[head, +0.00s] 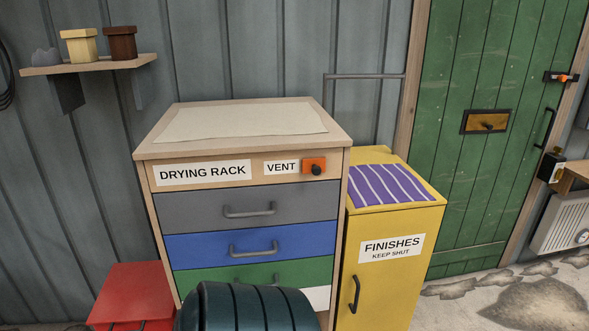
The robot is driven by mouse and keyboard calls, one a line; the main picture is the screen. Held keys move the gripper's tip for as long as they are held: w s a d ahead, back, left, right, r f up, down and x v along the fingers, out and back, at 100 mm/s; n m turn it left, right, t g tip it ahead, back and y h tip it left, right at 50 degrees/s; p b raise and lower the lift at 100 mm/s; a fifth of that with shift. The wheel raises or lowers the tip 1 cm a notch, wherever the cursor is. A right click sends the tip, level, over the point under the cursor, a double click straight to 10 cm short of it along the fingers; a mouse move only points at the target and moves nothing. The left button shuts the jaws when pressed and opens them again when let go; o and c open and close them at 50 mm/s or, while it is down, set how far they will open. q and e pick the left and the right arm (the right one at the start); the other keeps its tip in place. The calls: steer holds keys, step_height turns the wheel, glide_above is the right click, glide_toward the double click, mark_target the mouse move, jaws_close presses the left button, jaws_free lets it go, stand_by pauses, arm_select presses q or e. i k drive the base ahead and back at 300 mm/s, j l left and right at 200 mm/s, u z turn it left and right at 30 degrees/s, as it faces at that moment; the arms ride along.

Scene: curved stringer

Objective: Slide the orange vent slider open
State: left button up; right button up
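The orange vent slider (314,166) is a small orange plate with a dark round knob at its lower right. It sits at the right end of the top front panel of the wooden drying rack (150,148), just right of the "VENT" label (281,168). What lies behind the plate is hidden, and I cannot tell its travel. Neither of my grippers shows in the head view.
Below the slider are grey (205,200), blue (205,248) and green drawers with bar handles. A yellow "FINISHES" cabinet (385,285) stands close on the right. A red box (130,290) is at lower left. A dark green ribbed object (245,308) stands in front.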

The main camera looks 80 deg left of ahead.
mark_target(317, 167)
steer(key=u, duration=2.25)
